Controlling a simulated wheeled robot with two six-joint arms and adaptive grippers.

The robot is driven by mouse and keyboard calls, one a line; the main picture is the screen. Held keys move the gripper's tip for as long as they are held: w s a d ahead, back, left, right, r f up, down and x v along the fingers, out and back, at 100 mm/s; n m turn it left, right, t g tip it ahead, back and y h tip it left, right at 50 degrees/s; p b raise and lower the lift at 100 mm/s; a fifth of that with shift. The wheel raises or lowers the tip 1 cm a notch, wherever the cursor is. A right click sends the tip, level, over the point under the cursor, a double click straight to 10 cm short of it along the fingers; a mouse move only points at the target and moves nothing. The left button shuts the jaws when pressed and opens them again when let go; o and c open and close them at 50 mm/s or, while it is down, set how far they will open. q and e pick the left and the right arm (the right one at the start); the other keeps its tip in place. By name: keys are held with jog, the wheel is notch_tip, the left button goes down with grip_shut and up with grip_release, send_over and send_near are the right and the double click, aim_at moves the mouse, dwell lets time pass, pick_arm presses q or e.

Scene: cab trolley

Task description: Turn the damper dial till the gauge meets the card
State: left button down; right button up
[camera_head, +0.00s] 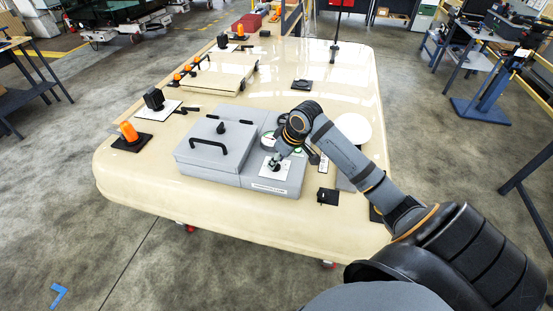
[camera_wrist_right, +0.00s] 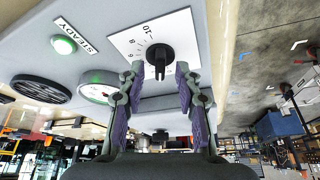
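The damper dial (camera_wrist_right: 160,58) is a black knob on a white plate (camera_wrist_right: 125,42) with printed numbers, upside down in the right wrist view. In the head view, the plate (camera_head: 265,171) is on the grey box. My right gripper (camera_wrist_right: 160,68) is open, its purple-padded fingers on either side of the dial with gaps visible. It also shows over the plate in the head view (camera_head: 279,161). A round gauge (camera_wrist_right: 97,94) with some green on its face is beside the dial; its needle is unclear. I cannot make out the card. My left gripper is out of view.
A green lamp (camera_wrist_right: 64,45) labelled STEADY and a round black grille (camera_wrist_right: 40,88) are near the gauge. A grey lid with a black handle (camera_head: 220,145) stands left of the dial. Orange beacons (camera_head: 128,131) and black fittings stand on the cream trolley top (camera_head: 130,185).

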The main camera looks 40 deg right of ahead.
jog(key=shift+a+f, duration=0.1)
jog(key=shift+f, duration=0.2)
jog(key=shift+w+f, duration=0.15)
jog(key=shift+f, duration=0.05)
grip_shut()
jog(key=shift+r+p, duration=0.2)
jog(key=shift+p, duration=0.25)
jog(key=m+p, duration=0.2)
jog(key=p, duration=0.1)
jog(key=m+h+p, duration=0.1)
jog(key=m+p, duration=0.1)
jog(key=p, duration=0.1)
jog(key=shift+a+r+h, duration=0.15)
jog(key=shift+r+h, duration=0.05)
jog(key=shift+h, duration=0.1)
jog(key=shift+f+m+p, duration=0.15)
jog(key=shift+m+p, duration=0.15)
jog(key=shift+p, duration=0.1)
jog(key=shift+f, duration=0.2)
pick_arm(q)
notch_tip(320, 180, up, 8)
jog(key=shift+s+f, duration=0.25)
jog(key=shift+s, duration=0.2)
